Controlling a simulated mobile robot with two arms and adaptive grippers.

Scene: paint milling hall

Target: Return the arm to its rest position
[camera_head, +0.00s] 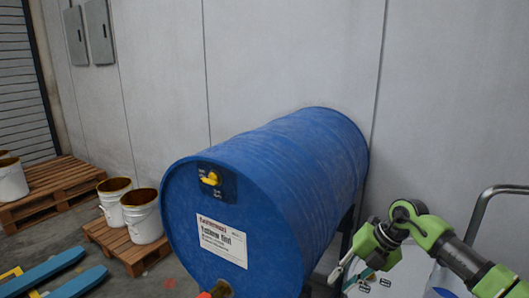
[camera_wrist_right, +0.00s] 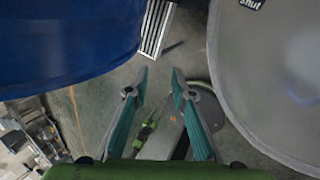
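My right arm (camera_head: 440,240) comes in from the lower right in the head view, bent at the wrist. Its gripper (camera_head: 346,279) is low beside the right side of the blue drum. In the right wrist view the two teal fingers of the gripper (camera_wrist_right: 160,76) stand apart with nothing between them, so it is open and empty. The drum also fills the upper left of the wrist view (camera_wrist_right: 65,40). My left gripper is not in view.
A large grey rounded thing (camera_wrist_right: 275,75), with a small label reading "shut", is close on the right in the wrist view. A metal rail (camera_head: 478,215) stands at the right. White buckets (camera_head: 145,222) stand on pallets (camera_head: 130,253) at left. A pale wall is behind the drum.

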